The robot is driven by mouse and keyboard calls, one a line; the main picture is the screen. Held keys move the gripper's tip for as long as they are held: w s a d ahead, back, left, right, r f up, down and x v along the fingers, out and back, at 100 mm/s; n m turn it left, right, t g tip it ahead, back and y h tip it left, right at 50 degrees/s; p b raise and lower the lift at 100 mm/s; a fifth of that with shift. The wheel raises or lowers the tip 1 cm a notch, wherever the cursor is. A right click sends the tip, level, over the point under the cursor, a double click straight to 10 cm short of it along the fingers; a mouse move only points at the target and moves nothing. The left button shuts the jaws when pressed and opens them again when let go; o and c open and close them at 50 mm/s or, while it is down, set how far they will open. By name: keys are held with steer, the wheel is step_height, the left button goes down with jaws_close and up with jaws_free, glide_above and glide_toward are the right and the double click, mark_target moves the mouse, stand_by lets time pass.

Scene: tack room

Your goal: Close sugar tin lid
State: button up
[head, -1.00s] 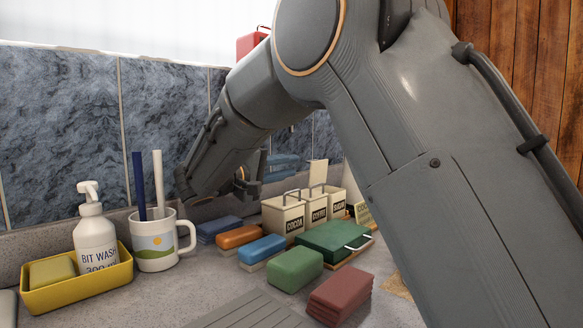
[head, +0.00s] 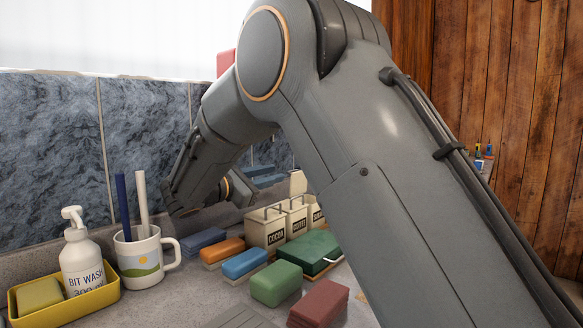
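Three cream tins with wire handles stand in a row on the counter, lettered COCOA (head: 265,232), COFFEE (head: 297,221) and, at the far right end, the sugar tin (head: 317,214), mostly hidden by my arm. A cream upright panel (head: 298,183) rises behind the row at that end; it looks like the sugar tin's raised lid. My forearm reaches down left of the tins, and a wrist part shows just behind them. My gripper's fingers are hidden, so I cannot see whether they touch anything.
In front of the tins lie a dark green case (head: 308,250), green block (head: 276,284), maroon stack (head: 319,303), and blue (head: 244,263) and orange (head: 222,250) blocks. A mug (head: 140,257) and a yellow tray (head: 66,304) with a pump bottle (head: 82,260) stand left. A tiled wall (head: 52,150) bounds the back.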

mark_target(295, 182)
steer(key=shift+w+d+f+n+p, duration=0.1)
steer(key=shift+w+d+n+p, duration=0.85)
steer(key=shift+n, duration=1.7)
steer(key=shift+w+d+f+n+p, duration=0.1)
steer(key=shift+w+d+n+p, duration=0.8)
steer(key=shift+n, duration=1.8)
steer(key=shift+w+d+f+n+p, duration=0.1)
steer(key=shift+w+d+n+p, duration=0.45)
steer(key=shift+w+d+n, duration=1.45)
steer(key=shift+s+a+n, duration=0.65)
steer(key=shift+s, duration=0.1)
steer(key=shift+c, duration=0.3)
